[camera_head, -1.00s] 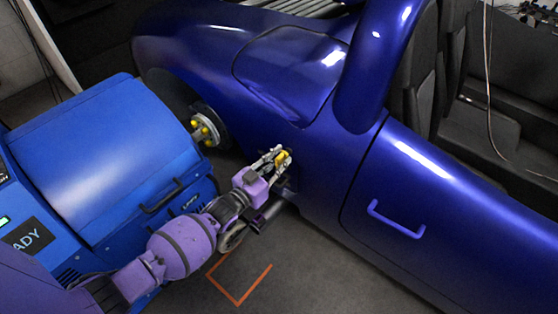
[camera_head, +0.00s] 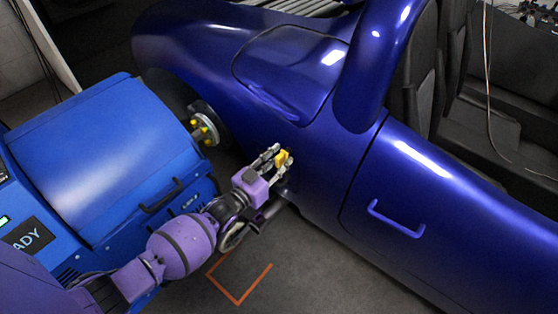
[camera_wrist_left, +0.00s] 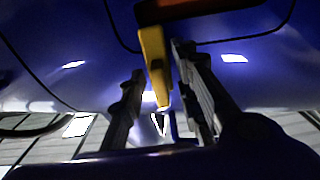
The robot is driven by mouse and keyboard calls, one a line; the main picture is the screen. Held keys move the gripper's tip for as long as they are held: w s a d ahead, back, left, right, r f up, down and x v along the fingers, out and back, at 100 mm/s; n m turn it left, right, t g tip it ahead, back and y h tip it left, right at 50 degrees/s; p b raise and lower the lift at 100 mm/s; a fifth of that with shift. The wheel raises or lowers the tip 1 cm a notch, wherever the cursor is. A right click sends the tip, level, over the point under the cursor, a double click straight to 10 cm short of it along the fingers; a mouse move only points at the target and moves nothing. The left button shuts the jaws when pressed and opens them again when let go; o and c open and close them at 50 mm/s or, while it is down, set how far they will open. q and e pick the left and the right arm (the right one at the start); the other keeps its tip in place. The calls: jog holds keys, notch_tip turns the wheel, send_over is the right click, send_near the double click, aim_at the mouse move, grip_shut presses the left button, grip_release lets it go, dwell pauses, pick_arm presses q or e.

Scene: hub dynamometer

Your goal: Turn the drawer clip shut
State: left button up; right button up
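My left gripper (camera_head: 272,164) reaches from the left to the side of the dark blue car. Its two fingers stand apart around a small yellow piece (camera_head: 283,160), which may be the clip. In the left wrist view the yellow piece (camera_wrist_left: 156,62) hangs down between the fingers of my left gripper (camera_wrist_left: 160,100), nearer the right finger, with a gap to the left one. An orange-brown bar (camera_wrist_left: 205,8) shows at its top. I cannot make out a drawer joined to it. My right gripper is not in view.
The blue car (camera_head: 330,190) fills the right side, with a door handle (camera_head: 396,219). A blue machine (camera_head: 105,155) with a black handle (camera_head: 162,195) stands at the left. A wheel hub (camera_head: 205,127) with yellow nuts lies between them. An orange floor mark (camera_head: 240,298) lies on clear floor.

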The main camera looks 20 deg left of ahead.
pick_arm(q)
jog(key=v, duration=1.2)
